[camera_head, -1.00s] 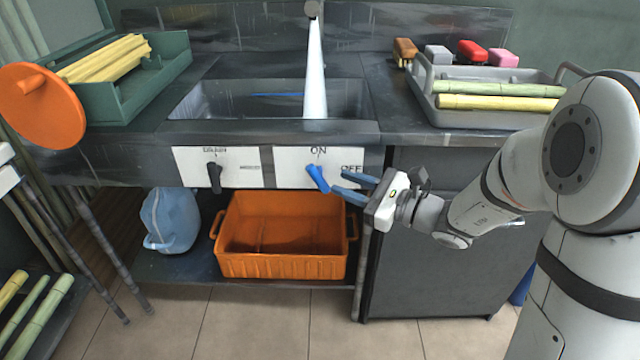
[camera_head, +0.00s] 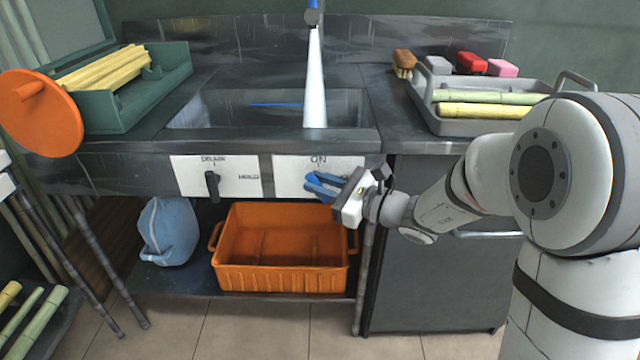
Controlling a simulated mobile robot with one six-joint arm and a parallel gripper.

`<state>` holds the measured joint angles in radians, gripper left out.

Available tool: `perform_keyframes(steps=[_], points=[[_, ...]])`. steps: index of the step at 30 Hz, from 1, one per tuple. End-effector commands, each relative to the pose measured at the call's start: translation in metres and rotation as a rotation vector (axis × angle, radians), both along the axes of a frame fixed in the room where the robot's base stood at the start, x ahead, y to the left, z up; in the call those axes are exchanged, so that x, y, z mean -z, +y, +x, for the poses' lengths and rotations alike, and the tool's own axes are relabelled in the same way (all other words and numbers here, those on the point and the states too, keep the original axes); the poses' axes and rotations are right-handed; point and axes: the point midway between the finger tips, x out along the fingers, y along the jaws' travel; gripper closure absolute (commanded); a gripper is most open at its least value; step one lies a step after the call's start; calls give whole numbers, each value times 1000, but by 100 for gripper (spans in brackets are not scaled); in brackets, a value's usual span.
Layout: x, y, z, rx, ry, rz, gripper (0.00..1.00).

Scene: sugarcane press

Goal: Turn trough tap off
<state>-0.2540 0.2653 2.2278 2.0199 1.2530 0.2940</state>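The tap panel is a white plate (camera_head: 291,176) on the front of the trough, with "ON" printed at its top; the gripper hides its right part. The blue tap lever (camera_head: 312,173) is mostly hidden behind my gripper's fingers. My gripper (camera_head: 322,185) has blue fingers that reach left to the lever at the plate. I cannot tell if they are closed on it. A white stream of water (camera_head: 315,85) runs from the spout (camera_head: 312,16) into the trough (camera_head: 230,110).
A black lever (camera_head: 213,186) sits on a second white plate to the left, marked "DRAIN" and "HOLD". An orange crate (camera_head: 280,281) and a blue bag (camera_head: 168,230) stand on the shelf below. A grey tray (camera_head: 470,128) with cane is on the right counter.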

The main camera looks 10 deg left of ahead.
Motion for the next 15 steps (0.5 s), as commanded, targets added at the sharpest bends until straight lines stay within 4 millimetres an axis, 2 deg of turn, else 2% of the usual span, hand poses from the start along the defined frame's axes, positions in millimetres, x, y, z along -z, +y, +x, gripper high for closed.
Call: perform_keyframes(steps=[3,15], points=[[0,0,0,0,0,0,100],[-3,1,-1,-1,-14,-58,100]])
